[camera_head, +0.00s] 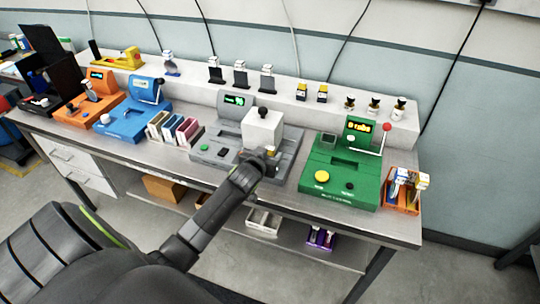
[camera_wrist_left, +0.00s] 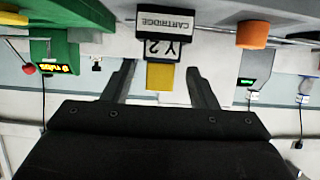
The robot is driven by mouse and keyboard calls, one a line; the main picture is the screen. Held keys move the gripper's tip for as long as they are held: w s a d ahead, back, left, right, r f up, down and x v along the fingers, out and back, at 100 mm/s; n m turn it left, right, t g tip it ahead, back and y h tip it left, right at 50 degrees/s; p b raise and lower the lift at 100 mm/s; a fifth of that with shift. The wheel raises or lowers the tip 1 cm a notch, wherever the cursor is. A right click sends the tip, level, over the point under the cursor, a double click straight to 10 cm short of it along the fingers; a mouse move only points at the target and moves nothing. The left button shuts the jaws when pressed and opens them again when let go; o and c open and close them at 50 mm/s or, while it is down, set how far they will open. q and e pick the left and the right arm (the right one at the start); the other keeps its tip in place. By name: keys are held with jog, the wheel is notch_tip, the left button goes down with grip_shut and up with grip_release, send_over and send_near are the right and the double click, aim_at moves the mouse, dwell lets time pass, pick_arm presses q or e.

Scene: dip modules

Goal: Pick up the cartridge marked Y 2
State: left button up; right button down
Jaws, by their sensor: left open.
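The cartridge marked Y 2 (camera_wrist_left: 165,46) shows in the left wrist view, with a white label reading CARTRIDGE, a black body and a yellow end (camera_wrist_left: 160,77). My left gripper (camera_wrist_left: 162,82) is open, and the yellow end appears between its two dark fingers. No finger visibly presses on it. In the head view my left gripper (camera_head: 270,154) is over the front of the grey machine (camera_head: 221,153), just in front of a white block with a black knob (camera_head: 263,130). The cartridge is hard to make out there behind the gripper. My right gripper is not in view.
The green machine (camera_head: 341,187) stands to the right, with an orange bin of cartridges (camera_head: 403,203) beside it. Blue (camera_head: 125,121) and orange (camera_head: 90,109) machines stand to the left. A rack of coloured cases (camera_head: 174,131) sits between. Small items line the back shelf (camera_head: 330,107).

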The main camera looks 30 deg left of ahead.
pick_arm(q)
jog(key=shift+x, duration=1.15)
jog(key=shift+c, duration=0.4)
jog(key=c, duration=0.8)
